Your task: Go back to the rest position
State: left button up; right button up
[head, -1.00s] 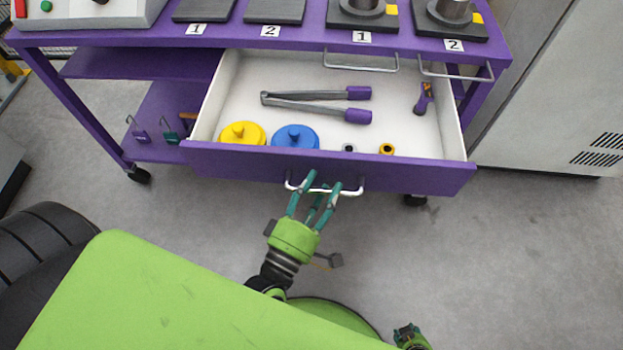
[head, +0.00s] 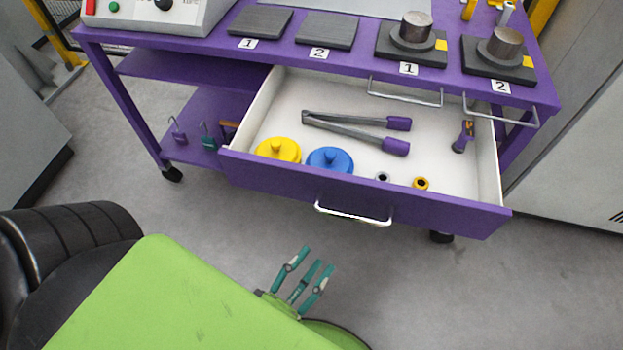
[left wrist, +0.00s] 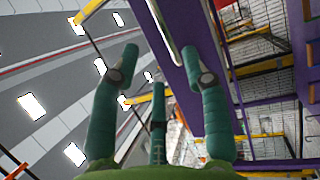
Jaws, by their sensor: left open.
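My left gripper (head: 303,278) is open and empty, with its teal fingers spread. In the head view it is over the grey floor, in front of the drawer and apart from its handle. Its fingers also show in the left wrist view (left wrist: 158,95). The purple drawer (head: 300,186) of the cart stands open, and its silver handle (head: 352,217) is free. In the drawer lie a yellow lidded piece (head: 278,150), a blue one (head: 330,160), tongs with purple grips (head: 360,129), two small rings and a small purple tool (head: 464,137). My right gripper does not show.
The cart's top (head: 350,62) carries a control box (head: 160,14), numbered dark plates and metal cylinders on two of them. Padlock-like items (head: 207,137) stand on the lower shelf. A grey cabinet (head: 575,150) is at the right. The floor before the drawer is clear.

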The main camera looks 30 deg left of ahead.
pick_arm(q)
notch_tip(320, 180, down, 20)
jog(key=s+a+m+g+h+p, duration=0.1)
jog(key=m+g+p, duration=0.75)
jog(key=m, duration=0.25)
jog(key=s+a+f+m+g+y+p, duration=0.1)
jog(key=s+a+f+m+g+p, duration=0.1)
jog(key=s, duration=0.6)
jog(key=s+a+f+m+g+y+p, duration=0.2)
jog(key=s+a+f+m+g+p, duration=0.1)
jog(key=s+a+f+m+g, duration=0.2)
jog(key=s+a+f+g, duration=0.2)
jog(key=s+f+g, duration=0.1)
jog(key=f, duration=0.1)
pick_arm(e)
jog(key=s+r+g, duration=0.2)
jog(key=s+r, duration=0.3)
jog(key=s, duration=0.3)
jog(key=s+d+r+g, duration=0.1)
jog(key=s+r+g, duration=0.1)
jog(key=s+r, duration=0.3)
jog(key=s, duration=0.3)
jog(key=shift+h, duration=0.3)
